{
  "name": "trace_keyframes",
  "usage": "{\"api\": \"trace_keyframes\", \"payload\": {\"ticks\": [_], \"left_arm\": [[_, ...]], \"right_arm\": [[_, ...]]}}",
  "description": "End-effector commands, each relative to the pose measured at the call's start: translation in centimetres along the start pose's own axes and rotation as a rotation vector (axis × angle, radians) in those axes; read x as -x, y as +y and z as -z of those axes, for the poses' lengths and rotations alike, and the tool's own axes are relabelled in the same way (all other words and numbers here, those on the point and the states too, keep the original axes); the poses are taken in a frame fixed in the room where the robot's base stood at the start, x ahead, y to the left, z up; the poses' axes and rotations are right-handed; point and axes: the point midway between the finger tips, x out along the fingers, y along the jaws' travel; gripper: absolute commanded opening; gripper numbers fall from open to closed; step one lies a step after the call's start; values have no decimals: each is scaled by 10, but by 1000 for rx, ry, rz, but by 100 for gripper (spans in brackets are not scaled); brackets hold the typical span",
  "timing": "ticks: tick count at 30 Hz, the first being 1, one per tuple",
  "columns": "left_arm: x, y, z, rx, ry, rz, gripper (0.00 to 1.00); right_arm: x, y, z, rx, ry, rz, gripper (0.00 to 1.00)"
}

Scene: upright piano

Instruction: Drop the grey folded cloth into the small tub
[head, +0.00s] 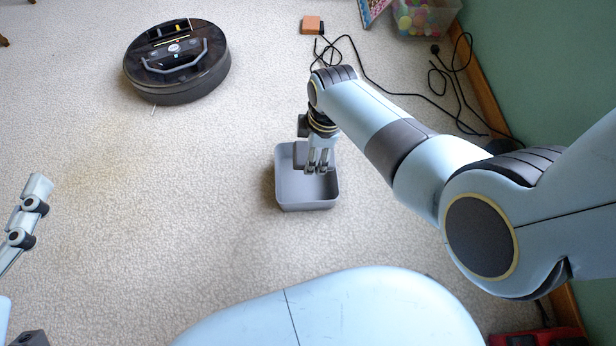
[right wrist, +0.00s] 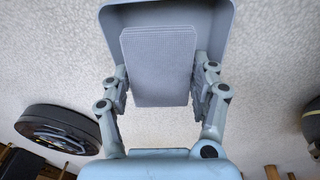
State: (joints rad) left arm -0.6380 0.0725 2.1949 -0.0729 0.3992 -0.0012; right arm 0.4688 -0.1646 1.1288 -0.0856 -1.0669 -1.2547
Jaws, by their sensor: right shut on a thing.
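The small tub (head: 306,196) is a grey, open-topped box standing on the carpet in the middle of the head view. My right gripper (head: 318,170) points down over it and is shut on the grey folded cloth (head: 300,153). In the right wrist view the cloth (right wrist: 158,65) is a flat, textured grey slab between the two fingers. The tub (right wrist: 222,22) shows behind it, partly covered by the cloth. I cannot tell the exact height of the cloth over the tub floor. My left gripper (head: 32,208) shows only in part at the left edge; its opening is unclear.
A black robot vacuum (head: 178,62) sits at the upper left. A small orange-brown block (head: 312,25), black cables (head: 395,90) and a clear bin of coloured balls (head: 425,18) lie towards the green wall (head: 535,50). The carpet left of the tub is clear.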

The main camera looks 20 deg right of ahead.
Motion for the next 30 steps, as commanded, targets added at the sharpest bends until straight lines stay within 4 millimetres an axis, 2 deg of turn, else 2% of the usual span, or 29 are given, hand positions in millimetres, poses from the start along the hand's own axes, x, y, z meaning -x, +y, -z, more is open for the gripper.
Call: {"api": "trace_keyframes", "payload": {"ticks": [6,14,15,20,21,30], "left_arm": [[-4,0,10,-5,50,-1,84],[-4,0,12,-5,56,-1,84],[-4,0,12,-5,56,-1,84],[-4,0,11,-5,55,-1,84],[-4,0,11,-5,54,-1,84],[-4,0,14,-6,58,-1,84]], "right_arm": [[-2,0,0,0,0,0,30],[-2,0,0,0,0,-1,30],[-2,0,0,0,0,-1,64],[-2,0,0,0,0,0,85],[-2,0,0,0,0,0,88],[0,0,0,0,0,-1,88]]}}
